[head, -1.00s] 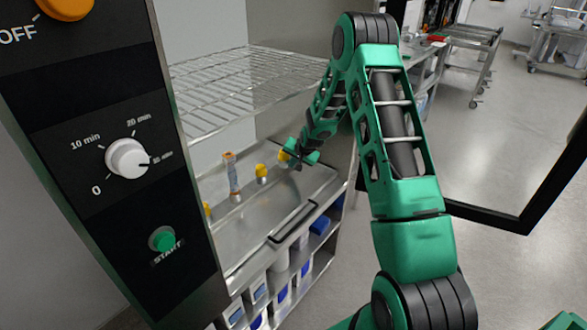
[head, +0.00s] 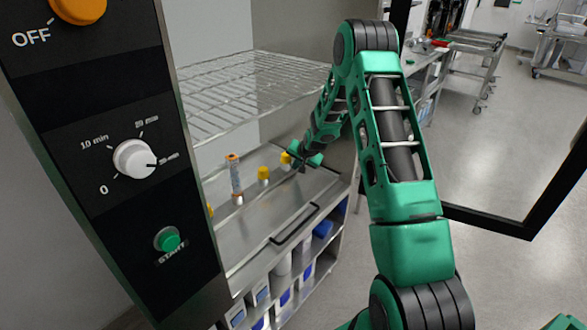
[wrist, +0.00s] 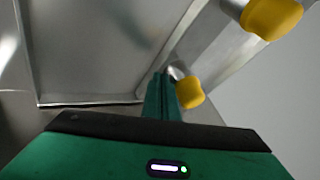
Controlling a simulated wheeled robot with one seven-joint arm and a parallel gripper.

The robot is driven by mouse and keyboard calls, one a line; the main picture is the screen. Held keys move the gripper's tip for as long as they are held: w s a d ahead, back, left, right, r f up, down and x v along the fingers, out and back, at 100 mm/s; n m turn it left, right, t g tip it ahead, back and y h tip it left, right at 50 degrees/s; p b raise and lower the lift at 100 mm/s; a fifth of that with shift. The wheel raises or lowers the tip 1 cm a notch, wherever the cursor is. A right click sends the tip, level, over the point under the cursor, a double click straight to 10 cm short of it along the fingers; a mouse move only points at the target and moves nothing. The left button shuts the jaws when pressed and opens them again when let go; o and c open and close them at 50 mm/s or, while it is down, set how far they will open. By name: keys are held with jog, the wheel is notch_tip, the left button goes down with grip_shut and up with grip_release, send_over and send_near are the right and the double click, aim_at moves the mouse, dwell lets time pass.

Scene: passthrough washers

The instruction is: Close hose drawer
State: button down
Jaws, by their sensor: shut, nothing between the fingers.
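The hose drawer (head: 265,225) is a shiny metal tray at the base of the washer chamber, with a dark bar handle (head: 295,224) along its front edge. It appears to stick out from the chamber. My gripper (head: 299,160) is shut and empty near the drawer's far right end, close beside a yellow-capped fitting (head: 285,158). In the wrist view, the fingers (wrist: 163,92) point toward metal panels next to a yellow cap (wrist: 190,92). I cannot tell whether they touch the metal.
A wire rack (head: 250,90) hangs above the drawer. More fittings stand along it, including a yellow cap (head: 263,173) and an orange-topped tube (head: 235,178). Shelves below hold white and blue containers (head: 262,293). The control panel (head: 110,170) is at left, a dark-framed door (head: 530,205) at right.

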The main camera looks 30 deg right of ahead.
aim_at(303, 180)
jog(key=s, duration=0.1)
jog(key=s+d, duration=0.1)
jog(key=s, duration=0.1)
jog(key=shift+d+r, duration=0.25)
jog(key=shift+r, duration=0.05)
jog(key=s+r+n+g, duration=0.1)
jog(key=s+r+g, duration=0.1)
jog(key=s+r, duration=1.25)
jog(key=s+a+r+n+g, duration=0.1)
jog(key=s+a+r, duration=0.1)
jog(key=s, duration=1.1)
jog(key=s+a+r+g, duration=0.2)
jog(key=s+a+r, duration=0.1)
jog(key=s, duration=1)
jog(key=s+a+r+n+g, duration=0.1)
jog(key=s+r, duration=0.4)
jog(key=s, duration=0.8)
jog(key=shift+a+n+g+y, duration=0.35)
jog(key=shift+a+g, duration=0.35)
jog(key=shift+a, duration=0.5)
